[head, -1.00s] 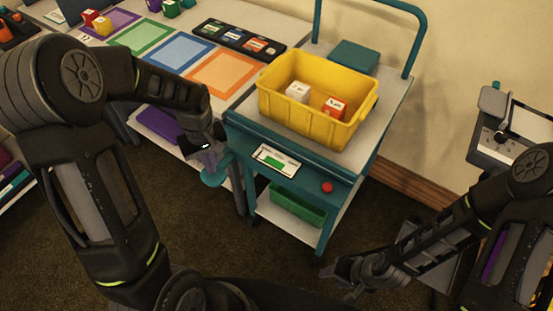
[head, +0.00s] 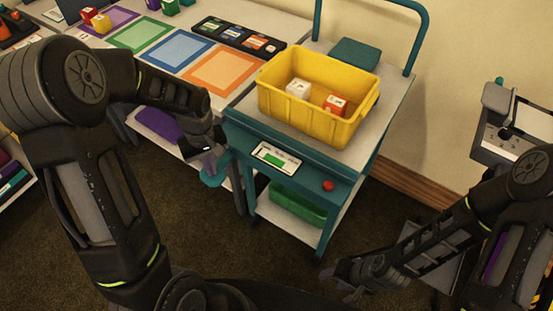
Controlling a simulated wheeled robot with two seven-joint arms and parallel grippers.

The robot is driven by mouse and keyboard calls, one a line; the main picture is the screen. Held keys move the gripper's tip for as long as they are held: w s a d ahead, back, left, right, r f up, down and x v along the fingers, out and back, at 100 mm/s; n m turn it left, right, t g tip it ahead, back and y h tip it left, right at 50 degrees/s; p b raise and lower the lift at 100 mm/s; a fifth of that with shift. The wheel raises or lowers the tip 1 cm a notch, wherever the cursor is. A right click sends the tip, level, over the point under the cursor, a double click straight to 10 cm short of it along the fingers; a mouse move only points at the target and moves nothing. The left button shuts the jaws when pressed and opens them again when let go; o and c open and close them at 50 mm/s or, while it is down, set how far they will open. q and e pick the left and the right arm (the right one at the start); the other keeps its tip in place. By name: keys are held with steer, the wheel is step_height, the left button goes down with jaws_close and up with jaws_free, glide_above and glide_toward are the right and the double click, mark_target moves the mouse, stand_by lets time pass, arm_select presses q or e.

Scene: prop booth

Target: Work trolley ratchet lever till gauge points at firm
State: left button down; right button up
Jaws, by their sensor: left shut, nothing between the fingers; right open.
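The teal trolley (head: 325,228) stands in the middle with a small white gauge panel (head: 276,157) on its front. A green zone shows on the gauge, but its pointer is too small to read. A teal lever part (head: 213,175) sticks out at the trolley's left side, partly hidden behind my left gripper (head: 208,158). That gripper is shut and holds nothing; it is right at the lever, and I cannot tell whether it touches it. My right gripper (head: 338,274) is open and empty, low over the floor to the right of the trolley.
A yellow crate (head: 316,118) with a white and a red block sits on the trolley top. A red button (head: 328,186) is on its front. A table with coloured mats (head: 224,72) adjoins at the left. A grey device (head: 490,150) stands at the right.

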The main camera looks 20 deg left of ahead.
arm_select(q)
steer(key=shift+f+b, duration=1.15)
steer(key=shift+f, duration=0.5)
step_height(320, 180, up, 9)
steer(key=p, duration=0.7)
steer(key=shift+r, duration=0.15)
step_height(320, 180, up, 3)
steer(key=m, duration=0.6)
stand_by(0.3)
steer(key=shift+f+b, duration=2.75)
steer(key=shift+f, duration=0.65)
